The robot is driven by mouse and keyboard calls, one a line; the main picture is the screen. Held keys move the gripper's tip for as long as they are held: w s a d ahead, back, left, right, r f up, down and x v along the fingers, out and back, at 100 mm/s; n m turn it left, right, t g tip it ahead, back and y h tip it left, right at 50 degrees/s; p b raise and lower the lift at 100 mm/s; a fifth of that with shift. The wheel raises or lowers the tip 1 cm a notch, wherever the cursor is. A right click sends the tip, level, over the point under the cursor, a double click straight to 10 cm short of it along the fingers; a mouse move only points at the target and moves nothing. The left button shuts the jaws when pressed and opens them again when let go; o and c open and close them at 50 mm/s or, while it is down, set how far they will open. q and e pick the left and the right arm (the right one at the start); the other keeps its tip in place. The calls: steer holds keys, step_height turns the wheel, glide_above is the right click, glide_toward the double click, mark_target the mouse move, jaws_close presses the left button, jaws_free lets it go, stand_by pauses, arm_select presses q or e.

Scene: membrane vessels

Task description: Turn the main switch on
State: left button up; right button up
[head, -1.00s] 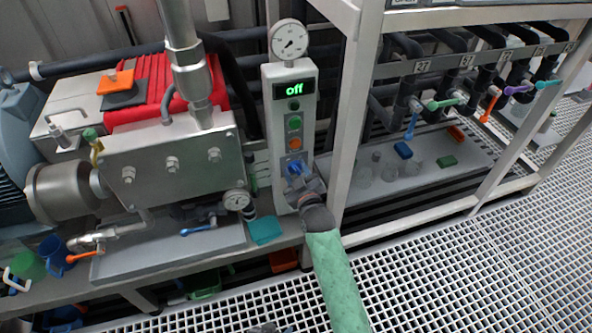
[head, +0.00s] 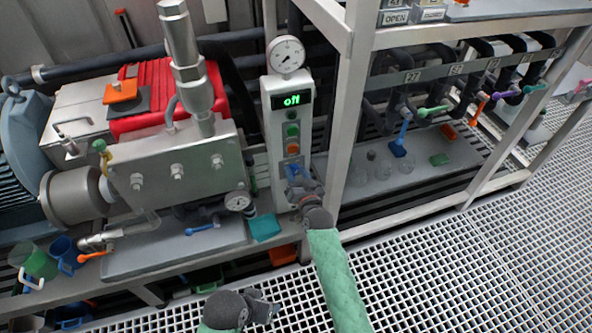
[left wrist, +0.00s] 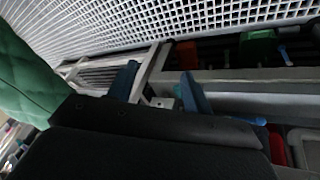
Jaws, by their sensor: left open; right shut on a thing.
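The grey control post (head: 273,140) stands in the middle of the head view. Its lit display (head: 292,100) reads "off" in green. A green button (head: 293,130) and an orange button (head: 293,148) sit below it. My right gripper (head: 297,172) is at the lower front of the post, shut on the main switch, which its blue fingers largely hide. My left gripper (head: 264,307) is low at the bottom of the head view, away from the post. In the left wrist view its blue fingers (left wrist: 158,90) are apart with nothing held between them.
A round gauge (head: 286,54) tops the post. A pump with a red housing (head: 160,105) stands to the left. A white rack upright (head: 351,110) is close on the right, with pipes and coloured valve handles beyond. Open floor grating (head: 440,270) lies in front.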

arm_select(q)
steer(key=shift+s+a+r+p, duration=0.2)
steer(key=shift+a+r+p, duration=0.15)
steer(key=shift+a+r, duration=0.3)
arm_select(e)
steer(key=shift+m, duration=0.9)
arm_select(q)
steer(key=shift+s, duration=0.1)
arm_select(e)
steer(key=shift+d, duration=0.1)
steer(key=o, duration=1)
steer(key=shift+c, duration=0.2)
steer(key=shift+s+d+f, duration=0.1)
steer(key=shift+s+f, duration=0.05)
steer(key=shift+s, duration=0.15)
arm_select(q)
steer(key=shift+w+d+f+b, duration=0.3)
steer(key=shift+d+f+b, duration=0.25)
steer(key=shift+d+f, duration=0.25)
arm_select(e)
steer(key=v, duration=0.7)
